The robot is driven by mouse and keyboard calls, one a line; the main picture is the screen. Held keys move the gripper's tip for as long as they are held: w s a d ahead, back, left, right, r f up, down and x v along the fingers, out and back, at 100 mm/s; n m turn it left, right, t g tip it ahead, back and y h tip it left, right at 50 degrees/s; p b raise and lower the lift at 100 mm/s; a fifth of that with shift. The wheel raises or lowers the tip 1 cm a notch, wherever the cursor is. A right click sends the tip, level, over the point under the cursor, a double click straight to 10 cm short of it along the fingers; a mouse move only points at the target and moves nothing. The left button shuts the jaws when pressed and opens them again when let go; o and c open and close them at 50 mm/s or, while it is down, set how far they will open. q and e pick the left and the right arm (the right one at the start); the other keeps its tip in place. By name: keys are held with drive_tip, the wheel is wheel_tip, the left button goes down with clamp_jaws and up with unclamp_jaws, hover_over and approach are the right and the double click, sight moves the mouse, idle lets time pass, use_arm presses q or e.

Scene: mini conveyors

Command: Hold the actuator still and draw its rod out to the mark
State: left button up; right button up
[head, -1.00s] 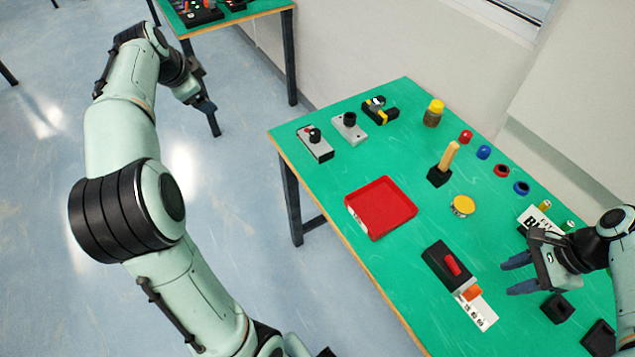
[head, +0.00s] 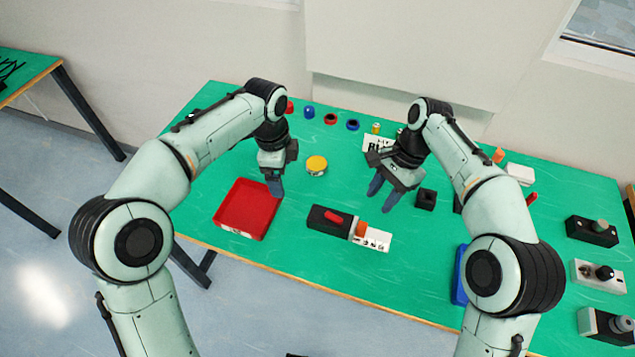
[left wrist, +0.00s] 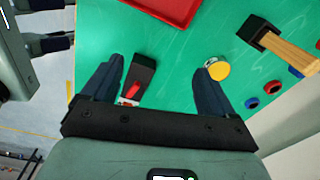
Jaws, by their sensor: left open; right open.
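The actuator (head: 328,220) lies on the green table, a black block with a red piece on top. An orange end piece (head: 360,230) sits at its right end, beside a white marked strip (head: 373,239). In the left wrist view the black body (left wrist: 145,69) shows between the finger lines, nearer the left finger; its strip end is partly hidden by the gripper. My left gripper (head: 274,187) is open and empty, up and left of the actuator. My right gripper (head: 379,192) is open and empty, above and right of the orange end. Neither appears to touch it.
A red tray (head: 226,228) lies left of the actuator. A yellow round piece (head: 317,165) lies behind it, and a black holder (head: 426,199) to the right. A blue tray (head: 460,275) is partly behind my right arm. The table in front of the actuator is clear.

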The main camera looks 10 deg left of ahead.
sight(321, 215)
use_arm(q)
drive_tip(key=s+d+m, duration=0.2)
drive_tip(key=d+m, duration=0.1)
drive_tip(key=d, duration=0.7)
drive_tip(key=f, duration=1.3)
drive_tip(key=shift+w+a+f, duration=0.2)
drive_tip(key=shift+w+f, duration=0.05)
drive_tip(key=shift+f, duration=0.1)
drive_tip(key=c, duration=1.4)
